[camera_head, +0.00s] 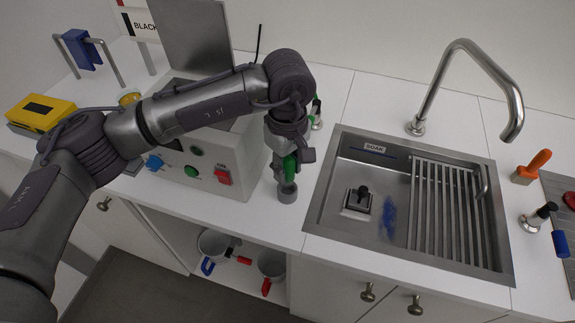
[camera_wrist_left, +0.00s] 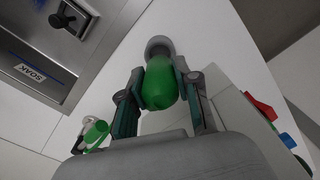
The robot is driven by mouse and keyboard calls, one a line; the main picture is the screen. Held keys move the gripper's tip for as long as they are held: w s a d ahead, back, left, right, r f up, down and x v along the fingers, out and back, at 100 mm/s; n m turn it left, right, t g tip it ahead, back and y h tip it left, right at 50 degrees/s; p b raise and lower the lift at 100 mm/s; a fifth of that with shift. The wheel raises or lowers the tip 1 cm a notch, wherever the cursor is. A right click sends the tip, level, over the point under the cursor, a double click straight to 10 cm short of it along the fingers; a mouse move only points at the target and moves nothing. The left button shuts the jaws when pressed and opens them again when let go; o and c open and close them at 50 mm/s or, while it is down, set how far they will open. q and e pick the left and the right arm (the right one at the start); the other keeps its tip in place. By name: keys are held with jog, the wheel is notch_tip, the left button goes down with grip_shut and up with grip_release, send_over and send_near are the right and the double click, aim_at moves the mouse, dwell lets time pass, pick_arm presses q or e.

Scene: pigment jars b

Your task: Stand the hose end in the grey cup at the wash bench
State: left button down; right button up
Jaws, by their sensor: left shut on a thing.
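My left gripper (camera_head: 288,152) is shut on a green rounded piece (camera_head: 289,168), which also shows between the fingers in the left wrist view (camera_wrist_left: 160,86). No hose can be made out leading from it. A small grey round cup-like piece (camera_head: 287,192) is directly below the green piece, on the white bench left of the sink. Its grey rim shows just beyond the green piece in the left wrist view (camera_wrist_left: 158,45). I cannot tell whether the green end is inside the grey piece or only against it. My right gripper is not in view.
The steel sink (camera_head: 335,190) labelled SOAK, with tap (camera_head: 515,105), lies to the right. A grey machine with a red switch (camera_head: 222,176) stands close left. A small green-topped item (camera_head: 316,120) stands behind the gripper. Bare bench (camera_head: 350,110) lies behind the sink.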

aim_at(287, 180)
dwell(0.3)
pick_arm(q)
jog(key=shift+b, duration=0.5)
dwell(0.4)
jog(key=shift+f+b, duration=0.1)
jog(key=shift+b, duration=0.2)
jog(key=shift+f+b, duration=2.05)
jog(key=shift+b, duration=0.35)
jog(key=c, duration=0.7)
grip_release()
jog(key=shift+r, duration=0.1)
jog(key=shift+c, duration=0.2)
